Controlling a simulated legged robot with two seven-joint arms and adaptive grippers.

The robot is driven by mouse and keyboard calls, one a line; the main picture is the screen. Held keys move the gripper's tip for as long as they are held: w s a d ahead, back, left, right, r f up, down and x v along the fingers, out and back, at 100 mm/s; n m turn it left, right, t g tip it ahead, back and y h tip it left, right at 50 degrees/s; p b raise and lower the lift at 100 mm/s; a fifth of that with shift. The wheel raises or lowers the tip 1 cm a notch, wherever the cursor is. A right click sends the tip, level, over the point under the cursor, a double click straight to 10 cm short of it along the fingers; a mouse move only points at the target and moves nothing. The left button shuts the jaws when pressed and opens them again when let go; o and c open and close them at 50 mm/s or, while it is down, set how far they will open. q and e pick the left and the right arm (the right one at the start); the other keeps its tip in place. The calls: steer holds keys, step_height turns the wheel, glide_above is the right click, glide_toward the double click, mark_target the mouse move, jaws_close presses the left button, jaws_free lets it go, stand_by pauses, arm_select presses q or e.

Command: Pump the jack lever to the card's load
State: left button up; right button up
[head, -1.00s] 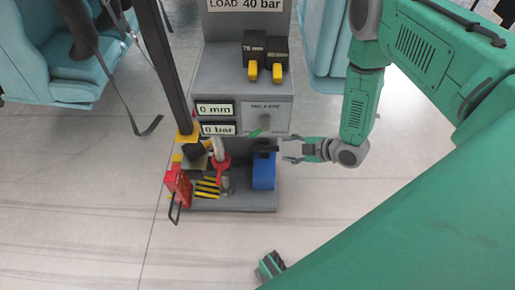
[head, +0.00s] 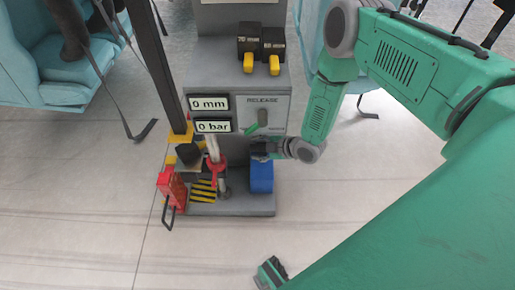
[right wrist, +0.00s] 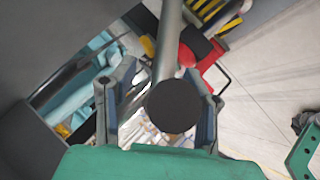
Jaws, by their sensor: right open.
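The jack lever (right wrist: 168,50) is a grey rod with a round black end (right wrist: 172,106). In the right wrist view that end lies between the two spread fingers of my right gripper (right wrist: 160,85), with gaps on both sides. In the head view my right gripper (head: 262,151) is at the top of the blue block (head: 262,178) and hides most of the lever there. The displays read 0 mm (head: 209,103) and 0 bar (head: 213,126). The load card (head: 238,1) is cut off at the top edge. My left gripper is not in view.
The release panel (head: 280,103) with its small handle is just above my right gripper. Two black blocks with yellow tabs (head: 262,45) sit on the upper shelf. Red and yellow jack parts (head: 172,185) are at left. Open floor lies in front.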

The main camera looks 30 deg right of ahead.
jaws_close()
steer(key=s+a+f+n+t+b, duration=0.1)
steer(key=s+a+f, duration=0.2)
steer(key=s+f, duration=0.2)
step_height(320, 180, down, 3)
steer(key=shift+s+a+r+t+h+b, duration=0.15)
steer(key=shift+s+a+t+h+b, duration=0.1)
steer(key=shift+s+t+h+b, duration=0.1)
jaws_free()
steer(key=shift+w+d+r, duration=0.1)
steer(key=v, duration=1.1)
steer(key=shift+s+d, duration=0.2)
steer(key=shift+s, duration=0.2)
steer(key=shift+r, duration=0.1)
stand_by(1.0)
